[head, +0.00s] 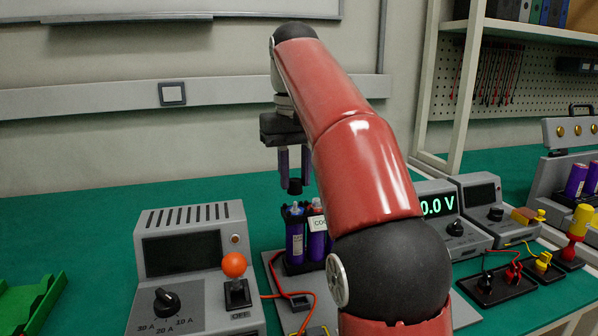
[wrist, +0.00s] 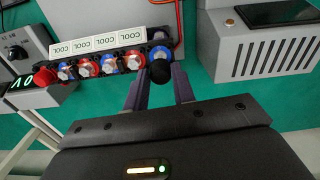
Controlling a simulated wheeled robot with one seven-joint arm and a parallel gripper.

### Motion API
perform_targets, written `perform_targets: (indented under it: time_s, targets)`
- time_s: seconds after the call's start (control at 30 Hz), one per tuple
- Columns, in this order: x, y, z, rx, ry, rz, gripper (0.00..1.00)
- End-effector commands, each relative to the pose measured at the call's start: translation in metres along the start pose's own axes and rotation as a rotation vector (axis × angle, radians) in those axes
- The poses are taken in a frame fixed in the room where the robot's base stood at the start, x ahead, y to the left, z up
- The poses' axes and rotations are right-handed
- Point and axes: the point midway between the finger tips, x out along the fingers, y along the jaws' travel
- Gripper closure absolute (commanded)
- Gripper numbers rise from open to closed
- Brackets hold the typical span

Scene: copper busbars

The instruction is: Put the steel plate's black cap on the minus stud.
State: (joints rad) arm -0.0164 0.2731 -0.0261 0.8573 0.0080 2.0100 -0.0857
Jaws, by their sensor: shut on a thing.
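My gripper (head: 294,182) is shut on a small black cap (head: 295,187), held between the fingertips above the near end of a row of purple cells (head: 295,236). The nearest cell's stud (head: 295,209) shows just below the cap, with a gap between them. In the wrist view the cap (wrist: 160,71) sits between my fingertips and partly covers the blue-ringed stud (wrist: 160,53) at the row's right end. I cannot read a minus mark on it. A red cap (wrist: 46,75) is at the row's other end. My arm hides most of the row in the head view.
A grey power unit (head: 190,260) with an orange-knobbed lever (head: 234,265) stands left of the cells. A meter (head: 436,212) reading 0.0 V stands to the right. White COOL labels (wrist: 88,46) line the row. A green tray (head: 30,295) lies at far left.

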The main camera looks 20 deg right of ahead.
Motion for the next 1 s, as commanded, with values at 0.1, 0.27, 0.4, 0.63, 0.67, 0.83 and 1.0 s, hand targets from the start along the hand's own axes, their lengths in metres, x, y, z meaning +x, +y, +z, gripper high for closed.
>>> perform_targets:
  time_s: [0.1, 0.27, 0.4, 0.63, 0.67, 0.83, 1.0]
  targets:
    - [0.0011, 0.0004, -0.0026, 0.000, 0.000, 0.000, 0.89]
    - [0.0011, 0.0003, -0.0025, 0.000, 0.000, 0.000, 0.89]
    - [0.0010, 0.0003, -0.0024, 0.000, 0.000, 0.000, 0.89]
    - [0.0001, 0.0005, -0.0002, -0.052, 0.000, 0.000, 0.89]
    - [0.0001, 0.0005, -0.0002, -0.052, 0.000, 0.000, 0.89]
    - [0.0002, 0.0004, -0.0003, -0.051, 0.000, 0.000, 0.89]
    - [0.0034, 0.0004, -0.0003, -0.050, -0.001, 0.000, 0.89]
